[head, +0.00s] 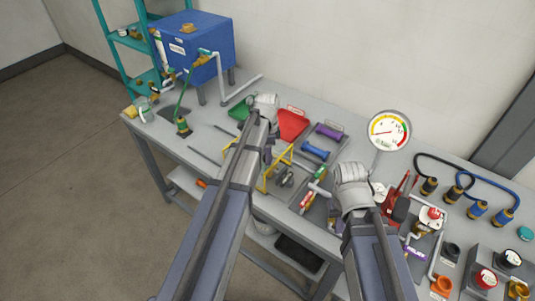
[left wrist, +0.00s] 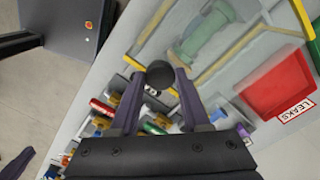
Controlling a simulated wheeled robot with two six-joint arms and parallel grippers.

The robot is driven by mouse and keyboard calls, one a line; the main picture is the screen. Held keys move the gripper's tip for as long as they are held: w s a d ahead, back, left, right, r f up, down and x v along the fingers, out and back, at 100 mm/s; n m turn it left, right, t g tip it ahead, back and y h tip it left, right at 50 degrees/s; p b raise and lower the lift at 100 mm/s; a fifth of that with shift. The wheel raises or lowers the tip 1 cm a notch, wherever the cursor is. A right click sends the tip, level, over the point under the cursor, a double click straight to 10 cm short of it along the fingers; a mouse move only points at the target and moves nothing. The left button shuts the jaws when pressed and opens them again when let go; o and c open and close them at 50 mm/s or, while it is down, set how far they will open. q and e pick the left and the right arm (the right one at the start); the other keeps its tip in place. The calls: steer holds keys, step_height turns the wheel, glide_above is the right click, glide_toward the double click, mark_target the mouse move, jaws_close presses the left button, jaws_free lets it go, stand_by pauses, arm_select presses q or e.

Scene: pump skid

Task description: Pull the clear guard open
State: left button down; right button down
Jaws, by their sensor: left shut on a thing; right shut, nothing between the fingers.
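The clear guard (left wrist: 236,42) is a see-through panel with yellow edges; a pale green part shows through it in the left wrist view. Its yellow frame (head: 279,170) also shows mid-bench in the head view, partly behind my left arm. My left gripper (left wrist: 158,80) is shut on a round black knob (left wrist: 160,73), with one purple finger on each side. In the head view my left gripper (head: 268,152) is at the guard's frame, and the knob is hidden. My right gripper (head: 335,218) is shut and empty, low over the bench to the right, its fingertips hard to make out.
A red tray (head: 293,125) labelled LEAKS in the left wrist view lies behind the guard. A tray with a blue part (head: 315,151) and a dial gauge (head: 389,132) stand to the right. A blue tank (head: 196,47) stands at the back left. Valves and fittings crowd the right end.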

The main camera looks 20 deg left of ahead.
stand_by(0.8)
arm_select(q)
steer(key=w+a, duration=0.3)
steer(key=a, duration=0.7)
steer(key=w+a, duration=0.3)
steer(key=a, duration=0.8)
steer(key=shift+w, duration=0.35)
steer(key=shift+c, duration=1.9)
jaws_free()
steer(key=shift+r, duration=0.1)
step_height(320, 180, up, 8)
steer(key=p, duration=0.7)
steer(key=shift+p, duration=0.4)
steer(key=shift+f, duration=0.2)
